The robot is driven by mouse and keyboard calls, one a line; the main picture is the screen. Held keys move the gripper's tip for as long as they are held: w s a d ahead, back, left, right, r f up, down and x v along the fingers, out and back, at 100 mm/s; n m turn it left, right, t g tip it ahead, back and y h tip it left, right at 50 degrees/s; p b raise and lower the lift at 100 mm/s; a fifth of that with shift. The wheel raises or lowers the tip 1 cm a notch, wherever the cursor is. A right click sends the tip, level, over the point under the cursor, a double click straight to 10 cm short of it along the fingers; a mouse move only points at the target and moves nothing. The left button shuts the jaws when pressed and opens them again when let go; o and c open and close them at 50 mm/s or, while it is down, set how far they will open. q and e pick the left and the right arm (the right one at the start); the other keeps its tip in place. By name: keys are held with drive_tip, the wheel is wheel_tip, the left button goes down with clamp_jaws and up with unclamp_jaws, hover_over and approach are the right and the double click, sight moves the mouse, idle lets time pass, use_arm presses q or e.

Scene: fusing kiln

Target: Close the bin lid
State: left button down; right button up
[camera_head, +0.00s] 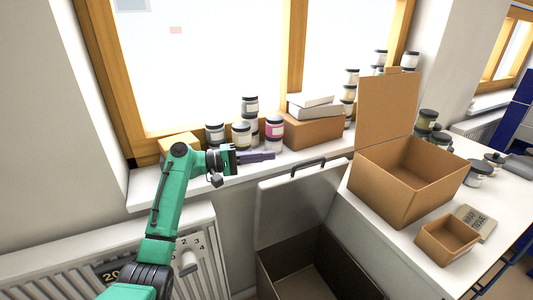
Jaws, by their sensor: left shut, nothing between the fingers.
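The bin (262,275) stands low at the bottom centre, beside the white table, and its dark inside shows. Its light grey lid (292,207) is open and stands raised at the bin's back, near the windowsill. A black handle (308,166) is at the lid's top edge. My left gripper (272,155) is shut and empty, pointing right, over the windowsill just left of the handle. It looks apart from the lid, though the depth gap is hard to judge. My right gripper is out of view.
Jars (241,134) and a box with books (313,129) stand on the windowsill (160,193) behind my gripper. An open cardboard box (397,194) and a smaller one (446,240) sit on the white table (376,240) to the right. A radiator (50,265) is at lower left.

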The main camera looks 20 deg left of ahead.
use_arm(q)
drive_tip(key=d+p, duration=0.1)
drive_tip(key=d, duration=0.1)
drive_tip(key=w+d, duration=0.1)
drive_tip(key=d, duration=0.2)
drive_tip(key=d+p, duration=0.1)
drive_tip(key=d, duration=0.2)
drive_tip(key=shift+w+p, duration=0.35)
drive_tip(key=shift+w, duration=0.05)
drive_tip(key=shift+s, duration=0.15)
drive_tip(key=shift+d+f, duration=0.1)
drive_tip(key=shift+f, duration=0.05)
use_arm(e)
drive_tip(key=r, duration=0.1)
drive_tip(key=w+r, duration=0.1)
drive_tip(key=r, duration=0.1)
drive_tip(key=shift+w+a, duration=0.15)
